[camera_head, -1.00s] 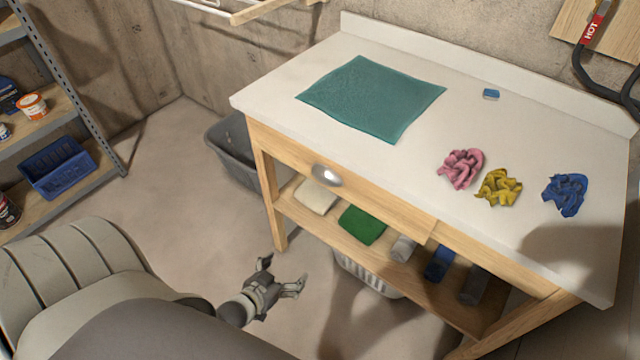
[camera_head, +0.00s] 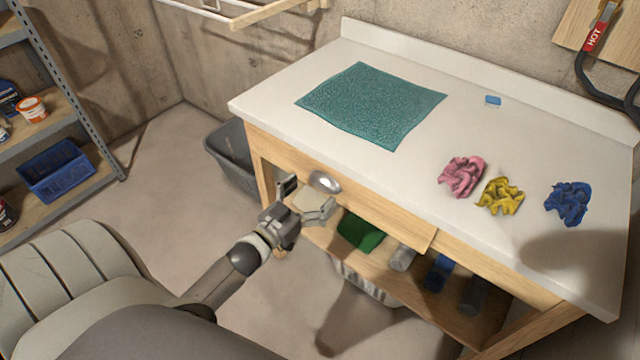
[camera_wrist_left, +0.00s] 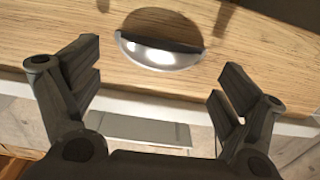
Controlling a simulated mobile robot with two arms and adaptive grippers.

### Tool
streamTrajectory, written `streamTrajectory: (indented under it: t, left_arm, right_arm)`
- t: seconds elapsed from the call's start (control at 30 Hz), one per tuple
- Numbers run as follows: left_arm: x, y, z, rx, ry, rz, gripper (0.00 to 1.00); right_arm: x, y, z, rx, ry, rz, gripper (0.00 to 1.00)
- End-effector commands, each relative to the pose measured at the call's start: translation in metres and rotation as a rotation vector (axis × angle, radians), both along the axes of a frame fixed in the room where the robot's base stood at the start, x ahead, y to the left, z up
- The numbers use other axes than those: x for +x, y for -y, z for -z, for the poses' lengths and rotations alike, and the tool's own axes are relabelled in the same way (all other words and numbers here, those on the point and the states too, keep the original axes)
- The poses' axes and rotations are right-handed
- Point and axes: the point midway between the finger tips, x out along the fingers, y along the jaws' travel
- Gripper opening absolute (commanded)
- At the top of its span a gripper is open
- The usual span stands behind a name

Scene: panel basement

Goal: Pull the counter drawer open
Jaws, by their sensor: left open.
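The counter drawer (camera_head: 375,202) is a wooden front under the white counter top, and it looks shut. Its silver cup handle (camera_head: 325,182) is on the left part of the front. The handle also shows in the left wrist view (camera_wrist_left: 158,52), at the top middle. My left gripper (camera_head: 308,200) is open and empty, just in front of and below the handle. In the left wrist view its two fingers (camera_wrist_left: 160,85) stand apart on either side of the handle, not touching it. My right gripper is not in view.
On the white counter top (camera_head: 270,95) lie a teal cloth (camera_head: 372,105), a blue block (camera_head: 493,100), and crumpled pink (camera_head: 462,176), yellow (camera_head: 500,196) and blue (camera_head: 567,203) cloths. A lower shelf (camera_head: 385,262) holds folded and rolled cloths. A grey bin (camera_head: 228,155) stands left.

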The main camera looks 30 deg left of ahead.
Motion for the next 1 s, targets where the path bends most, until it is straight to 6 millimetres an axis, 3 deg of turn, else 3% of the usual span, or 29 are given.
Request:
streamTrajectory:
  t: [0.1,0.3,0.67,1.0]
  left_arm:
    - [0.018,0.001,-0.001,0.002,0.0,0.0,0.93]
    - [0.033,0.003,0.0,0.001,-0.001,0.0,0.93]
    - [0.037,0.003,0.0,0.001,-0.001,0.0,0.93]
    - [0.037,0.003,0.0,0.001,-0.001,0.0,0.49]
  right_arm:
    - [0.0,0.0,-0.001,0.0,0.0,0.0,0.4]
    - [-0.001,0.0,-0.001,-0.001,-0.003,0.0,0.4]
    - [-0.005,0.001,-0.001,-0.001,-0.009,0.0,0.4]
    - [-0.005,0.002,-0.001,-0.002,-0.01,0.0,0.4]
